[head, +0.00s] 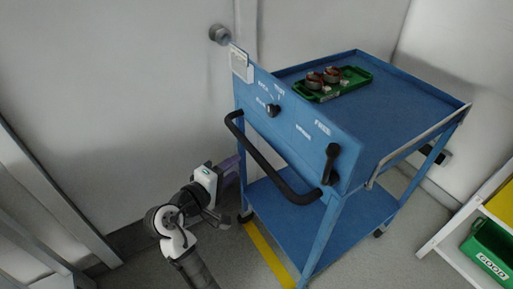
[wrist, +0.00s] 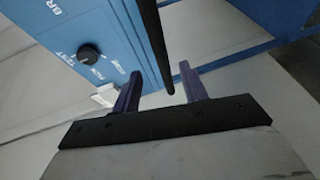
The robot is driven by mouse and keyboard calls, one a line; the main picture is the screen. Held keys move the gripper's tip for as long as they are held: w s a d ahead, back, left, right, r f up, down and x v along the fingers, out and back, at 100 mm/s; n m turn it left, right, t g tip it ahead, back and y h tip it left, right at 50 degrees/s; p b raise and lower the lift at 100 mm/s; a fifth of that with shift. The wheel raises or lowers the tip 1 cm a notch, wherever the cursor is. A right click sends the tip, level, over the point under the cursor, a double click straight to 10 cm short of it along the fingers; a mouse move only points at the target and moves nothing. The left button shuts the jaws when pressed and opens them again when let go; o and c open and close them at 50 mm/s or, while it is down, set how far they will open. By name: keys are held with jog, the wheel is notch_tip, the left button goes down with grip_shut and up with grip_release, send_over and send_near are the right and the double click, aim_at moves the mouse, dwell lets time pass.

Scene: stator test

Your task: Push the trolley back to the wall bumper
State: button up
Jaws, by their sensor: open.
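The blue trolley (head: 310,205) stands right of centre in the head view, with a top deck, a lower shelf and a front control panel. Its black bar handle (head: 270,165) runs along the near side below the panel. My gripper (head: 231,165) is low at the trolley's left end, beside the handle's left part. Its purple fingers are apart and empty. In the wrist view the handle (wrist: 156,45) shows beyond and between the fingertips (wrist: 160,72); contact is not visible. A small dark block (head: 441,157) low on the wall behind the trolley may be the bumper.
A green tray (head: 348,88) with copper-coloured round parts sits on the top deck. The panel has a knob (head: 272,110) and a black lever (head: 330,163). A white shelf with a green bin (head: 489,250) stands at right. A yellow floor line (head: 268,256) runs beside the trolley.

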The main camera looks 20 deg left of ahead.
jog(key=x, duration=1.2)
jog(key=shift+p, duration=0.45)
jog(key=shift+w, duration=0.1)
grip_shut()
